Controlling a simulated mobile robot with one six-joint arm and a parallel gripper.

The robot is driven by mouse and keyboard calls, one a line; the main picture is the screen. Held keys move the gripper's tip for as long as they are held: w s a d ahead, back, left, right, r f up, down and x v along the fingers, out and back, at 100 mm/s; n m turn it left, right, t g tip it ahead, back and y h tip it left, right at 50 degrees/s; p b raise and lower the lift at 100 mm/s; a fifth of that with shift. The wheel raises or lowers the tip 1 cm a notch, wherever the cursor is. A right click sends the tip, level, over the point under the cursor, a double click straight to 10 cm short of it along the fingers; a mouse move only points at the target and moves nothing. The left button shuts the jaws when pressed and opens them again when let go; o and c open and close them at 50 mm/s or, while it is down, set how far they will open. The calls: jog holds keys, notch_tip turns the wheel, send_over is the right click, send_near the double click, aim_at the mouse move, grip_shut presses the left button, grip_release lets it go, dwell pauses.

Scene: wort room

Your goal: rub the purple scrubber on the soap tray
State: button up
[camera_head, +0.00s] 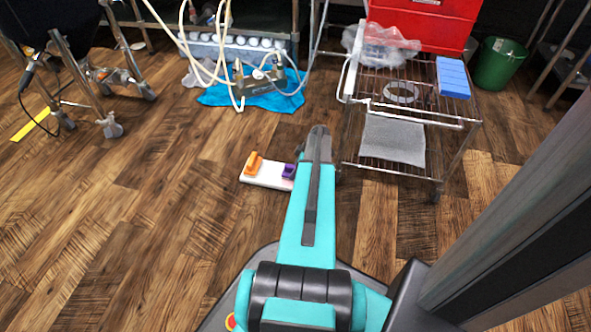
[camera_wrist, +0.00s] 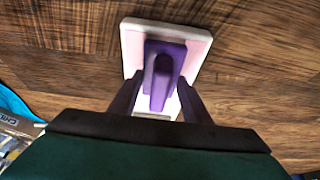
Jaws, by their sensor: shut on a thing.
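The white tray (camera_head: 268,180) lies on the wooden floor just left of my arm in the head view. An orange scrubber (camera_head: 253,164) is at its left end. The purple scrubber (camera_head: 289,171) is at its right end, beside my arm. In the wrist view my gripper (camera_wrist: 160,90) is shut on the purple scrubber (camera_wrist: 165,55), with a finger on each side. The pale pink and white tray surface (camera_wrist: 198,48) shows beneath it. I cannot tell whether the scrubber touches the tray. In the head view my arm hides the fingers, and the orange scrubber does not show in the wrist view.
A wire cart (camera_head: 396,175) stands to the right, holding a blue block (camera_head: 453,77) and a red box (camera_head: 424,22). A green bin (camera_head: 499,64) is behind it. Hoses and a blue cloth (camera_head: 270,96) lie at the back.

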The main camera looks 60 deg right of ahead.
aim_at(294, 167)
jog(key=shift+r, duration=0.1)
jog(key=shift+r+p, duration=1.8)
jog(key=shift+r, duration=1.6)
jog(key=shift+w, duration=0.1)
jog(key=shift+w+a+r, duration=0.15)
jog(key=shift+w+r, duration=0.05)
jog(key=shift+w, duration=0.05)
jog(key=w+a+r+m, duration=0.1)
jog(key=w+a+r, duration=1.05)
jog(key=w, duration=0.25)
jog(key=w+a+r, duration=1)
jog(key=w+a, duration=0.3)
jog(key=w+a+r+m, duration=0.1)
jog(key=w+a+r, duration=0.1)
jog(key=a+r, duration=0.4)
jog(key=w+a+r+h, duration=0.1)
jog(key=a+r, duration=0.6)
jog(key=a, duration=0.9)
jog(key=w+a+r+m, duration=0.1)
jog(key=w+a+r, duration=0.2)
jog(key=a+r, duration=0.4)
jog(key=a, duration=0.5)
jog(key=shift+r+m, duration=0.15)
jog(key=shift+m, duration=0.15)
jog(key=shift+d, duration=0.2)
